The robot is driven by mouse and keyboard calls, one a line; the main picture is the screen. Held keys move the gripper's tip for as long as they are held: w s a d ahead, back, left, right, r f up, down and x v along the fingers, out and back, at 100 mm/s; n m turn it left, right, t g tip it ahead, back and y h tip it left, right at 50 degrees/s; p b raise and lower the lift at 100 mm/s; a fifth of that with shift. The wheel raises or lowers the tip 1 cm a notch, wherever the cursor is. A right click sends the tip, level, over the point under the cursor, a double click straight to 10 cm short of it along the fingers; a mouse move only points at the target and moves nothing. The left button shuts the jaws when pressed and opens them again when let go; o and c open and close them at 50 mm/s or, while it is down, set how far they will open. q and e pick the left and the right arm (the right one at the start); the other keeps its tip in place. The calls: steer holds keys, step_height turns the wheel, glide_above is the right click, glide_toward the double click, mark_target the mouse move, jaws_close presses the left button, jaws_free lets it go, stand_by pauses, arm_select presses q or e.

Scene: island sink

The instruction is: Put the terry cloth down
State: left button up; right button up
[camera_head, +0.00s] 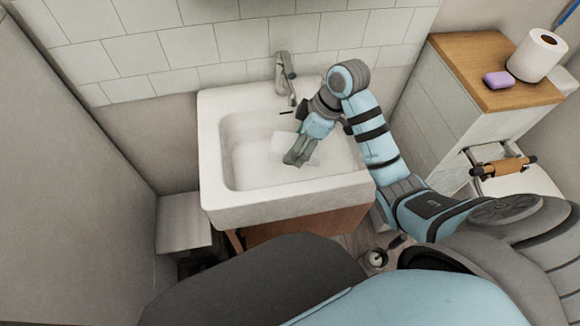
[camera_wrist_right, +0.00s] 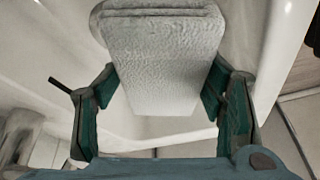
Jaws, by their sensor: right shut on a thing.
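The terry cloth (camera_wrist_right: 160,62) is a whitish, textured, folded pad and fills the middle of the right wrist view. My right gripper (camera_head: 297,158) reaches down into the sink basin in the head view. Its two fingers close on opposite sides of the cloth. In the head view a pale part of the cloth (camera_head: 283,146) shows beside the fingers, and the rest is hidden behind them. I cannot tell whether the cloth touches the basin floor. My left gripper is out of view.
The white sink (camera_head: 285,213) has raised rims around the gripper, and a grey faucet (camera_head: 285,75) stands at its back. A wood-topped cabinet (camera_head: 460,65) at the right bears a purple soap (camera_head: 498,80) and a paper roll (camera_head: 538,56).

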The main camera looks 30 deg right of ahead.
mark_target(293, 171)
steer(key=shift+t, duration=0.5)
steer(key=s+f+b, duration=0.1)
steer(key=s+f, duration=0.2)
steer(key=shift+s, duration=0.25)
steer(key=shift+c, duration=0.3)
steer(key=f, duration=0.1)
steer(key=w+f, duration=0.1)
steer(key=w+f+b, duration=0.1)
steer(key=f, duration=0.1)
steer(key=shift+f, duration=0.1)
steer(key=shift+w+f+g, duration=0.3)
steer(key=shift+w+f, duration=0.25)
steer(key=shift+f, duration=0.25)
steer(key=shift+s+r, duration=0.15)
steer(key=shift+s, duration=0.25)
steer(key=o, duration=1.3)
steer(key=shift+w, duration=0.1)
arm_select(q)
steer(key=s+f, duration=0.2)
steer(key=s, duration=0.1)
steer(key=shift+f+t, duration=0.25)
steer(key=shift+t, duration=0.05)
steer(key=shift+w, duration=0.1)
